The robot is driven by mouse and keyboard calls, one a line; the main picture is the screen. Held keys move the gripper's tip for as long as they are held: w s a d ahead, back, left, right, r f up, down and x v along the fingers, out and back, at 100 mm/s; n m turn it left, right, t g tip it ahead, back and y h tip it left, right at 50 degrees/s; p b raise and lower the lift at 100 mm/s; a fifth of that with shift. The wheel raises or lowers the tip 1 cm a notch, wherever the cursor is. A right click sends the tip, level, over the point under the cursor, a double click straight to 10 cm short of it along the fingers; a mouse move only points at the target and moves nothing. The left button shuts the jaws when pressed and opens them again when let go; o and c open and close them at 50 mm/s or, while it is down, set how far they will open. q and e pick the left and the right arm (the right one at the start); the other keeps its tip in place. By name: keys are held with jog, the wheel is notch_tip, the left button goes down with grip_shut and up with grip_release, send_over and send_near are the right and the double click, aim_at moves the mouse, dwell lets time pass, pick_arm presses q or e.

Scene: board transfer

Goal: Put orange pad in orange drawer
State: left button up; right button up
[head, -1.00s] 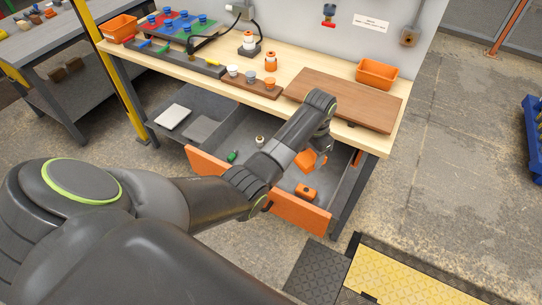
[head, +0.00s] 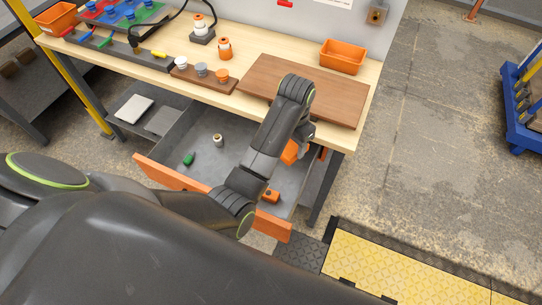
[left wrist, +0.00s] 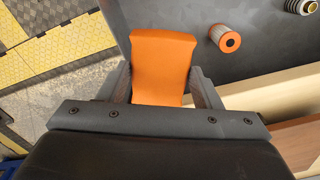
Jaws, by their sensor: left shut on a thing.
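The orange pad (head: 290,152) is a small block with a slightly curved top. It also shows in the left wrist view (left wrist: 162,60), between the two dark fingers. My left gripper (left wrist: 160,75) is shut on it. In the head view the gripper (head: 303,137) is partly hidden behind my own arm. The drawer with the orange front (head: 165,175) is pulled out below the bench. The pad shows over the right side of the drawer; its height above the drawer floor is hard to tell. My right gripper is not in view.
The drawer holds an orange cylinder (head: 271,195), a green piece (head: 188,159) and a pale round piece (head: 217,140). Its middle floor is bare. A brown board (head: 340,98) and an orange bin (head: 342,57) lie on the bench above.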

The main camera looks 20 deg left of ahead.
pick_arm(q)
notch_tip(320, 180, down, 12)
jog(key=shift+r, duration=0.25)
jog(key=shift+f, duration=0.55)
notch_tip(320, 180, down, 3)
jog(key=shift+f, duration=0.1)
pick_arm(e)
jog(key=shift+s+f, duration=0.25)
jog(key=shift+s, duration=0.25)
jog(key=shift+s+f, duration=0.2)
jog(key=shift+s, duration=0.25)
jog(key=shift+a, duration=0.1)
